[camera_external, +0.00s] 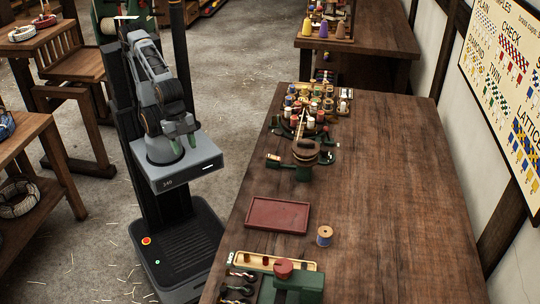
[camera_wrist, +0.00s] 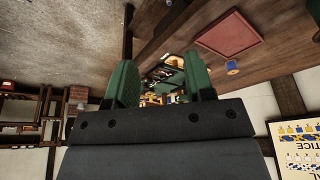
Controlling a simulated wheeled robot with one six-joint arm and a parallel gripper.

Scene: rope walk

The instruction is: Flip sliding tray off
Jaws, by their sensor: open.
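A shallow red tray (camera_external: 278,214) lies flat on the long wooden table, left of its middle. It also shows in the wrist view (camera_wrist: 228,36), at the upper right. I cannot tell from the pictures whether this is the sliding tray of the task. A green device with a red knob (camera_external: 284,268) stands at the near end of the table, beside a pale wooden tray (camera_external: 256,259). My gripper (camera_external: 180,140) is folded close to my column, left of the table and well apart from it. Its green fingers (camera_wrist: 161,80) are spread with nothing held between them.
A green-based wooden winder (camera_external: 303,152) and several coloured spools (camera_external: 318,103) crowd the table's far end. The table's right side is bare. A wooden chair (camera_external: 82,70) stands at the left.

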